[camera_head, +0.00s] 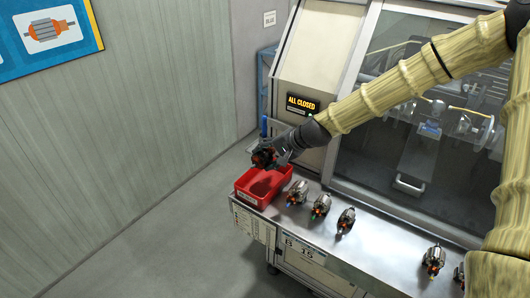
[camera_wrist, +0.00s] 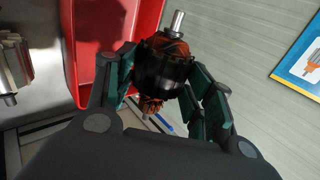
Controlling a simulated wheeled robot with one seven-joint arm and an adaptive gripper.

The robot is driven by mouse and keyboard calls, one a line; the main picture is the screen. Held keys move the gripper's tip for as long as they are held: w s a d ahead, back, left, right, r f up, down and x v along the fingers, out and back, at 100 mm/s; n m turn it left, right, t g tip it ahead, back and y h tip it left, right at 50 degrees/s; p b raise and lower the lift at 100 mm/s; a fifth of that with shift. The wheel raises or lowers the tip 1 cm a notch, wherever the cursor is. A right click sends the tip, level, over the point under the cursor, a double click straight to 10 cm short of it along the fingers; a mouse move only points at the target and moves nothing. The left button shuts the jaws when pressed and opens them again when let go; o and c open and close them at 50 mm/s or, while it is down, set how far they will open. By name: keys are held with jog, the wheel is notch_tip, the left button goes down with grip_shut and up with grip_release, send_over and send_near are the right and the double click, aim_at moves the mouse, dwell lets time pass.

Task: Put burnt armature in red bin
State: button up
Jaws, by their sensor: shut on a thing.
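My gripper (camera_head: 277,152) is shut on a dark, blackened armature (camera_head: 263,159) with copper-coloured windings. In the wrist view the burnt armature (camera_wrist: 162,68) sits between the green-padded fingers of my gripper (camera_wrist: 165,88), its metal shaft pointing up in the picture. The red bin (camera_head: 247,192) stands on the left end of the metal bench. In the head view the armature is above the bin. In the wrist view the red bin (camera_wrist: 88,45) shows behind and to the left of the armature. The part of the bin seen looks empty.
Several armatures stand along the bench (camera_head: 375,243) right of the bin, one nearest at the bin's side (camera_head: 298,192). A glazed machine cabinet (camera_head: 355,150) with an "ALL CLOSED" sign (camera_head: 301,104) rises behind. The floor (camera_head: 185,260) left of the bench is clear.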

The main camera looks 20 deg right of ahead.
jog(key=shift+s+r, duration=0.1)
jog(key=shift+s, duration=0.6)
jog(key=shift+f+b, duration=0.25)
jog(key=shift+b, duration=0.2)
jog(key=w+f, duration=0.1)
jog(key=f+b, duration=0.1)
jog(key=f, duration=0.1)
jog(key=shift+w+a+f, duration=0.1)
jog(key=shift+w, duration=0.3)
jog(key=shift+s+f+b, duration=0.45)
jog(key=shift+s+b, duration=0.15)
jog(key=shift+b, duration=0.05)
jog(key=shift+w+f+b, duration=0.2)
jog(key=shift+f+b, duration=0.15)
jog(key=shift+f, duration=0.25)
jog(key=shift+w+f+b, duration=0.15)
jog(key=shift+f+b, duration=0.15)
jog(key=shift+f, duration=0.3)
jog(key=shift+s+f+b, duration=0.3)
jog(key=shift+f+b, duration=0.35)
jog(key=shift+f, duration=0.3)
jog(key=shift+w+f+b, duration=0.2)
jog(key=shift+f+b, duration=0.25)
jog(key=shift+f, duration=0.05)
